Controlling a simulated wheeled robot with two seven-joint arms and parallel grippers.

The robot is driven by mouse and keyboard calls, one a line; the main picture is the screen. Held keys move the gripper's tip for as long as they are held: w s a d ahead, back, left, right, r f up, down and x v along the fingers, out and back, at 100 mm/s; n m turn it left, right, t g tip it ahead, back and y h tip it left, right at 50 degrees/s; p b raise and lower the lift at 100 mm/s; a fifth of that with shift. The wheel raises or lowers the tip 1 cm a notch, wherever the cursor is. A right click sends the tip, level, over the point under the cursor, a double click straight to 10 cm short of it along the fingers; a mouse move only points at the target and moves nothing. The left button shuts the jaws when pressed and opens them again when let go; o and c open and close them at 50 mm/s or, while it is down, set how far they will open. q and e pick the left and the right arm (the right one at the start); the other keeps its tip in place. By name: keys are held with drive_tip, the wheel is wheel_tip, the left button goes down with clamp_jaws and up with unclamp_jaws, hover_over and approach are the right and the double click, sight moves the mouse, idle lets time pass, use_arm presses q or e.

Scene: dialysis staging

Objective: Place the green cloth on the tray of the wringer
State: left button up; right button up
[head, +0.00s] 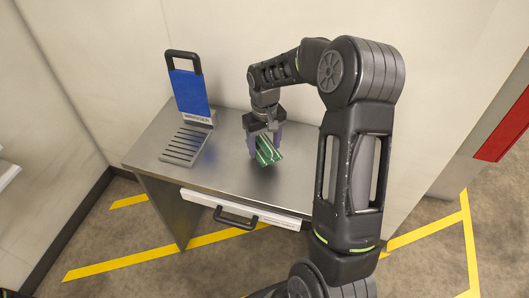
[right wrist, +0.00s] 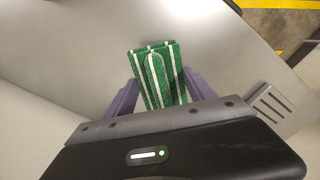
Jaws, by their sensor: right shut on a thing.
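The green cloth (head: 266,150) with white stripes is folded and held between the fingers of my right gripper (head: 265,143), over the metal table. It also shows in the right wrist view (right wrist: 158,75), gripped between the two purple fingers (right wrist: 160,98). How far it is above the table top is hard to tell. The wringer (head: 188,92) stands at the left of the table, with a blue upright panel and a black handle. Its slatted grey tray (head: 185,146) lies in front of the panel, bare, to the left of my gripper. My left gripper is not in view.
The metal table (head: 235,178) is clear between the tray and the cloth. A drawer front (head: 270,213) with a black handle is below its front edge. The wall (head: 240,50) is close behind. Yellow lines (head: 110,266) mark the floor.

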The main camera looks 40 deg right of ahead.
sight(264, 153)
drive_tip(key=shift+f+p, duration=0.35)
drive_tip(key=shift+f, duration=1.5)
drive_tip(key=shift+f, duration=0.1)
drive_tip(key=o, duration=1.2)
wheel_tip(264, 153, up, 12)
drive_tip(key=shift+r+b, duration=0.15)
drive_tip(key=shift+b, duration=0.55)
drive_tip(key=shift+o, duration=0.2)
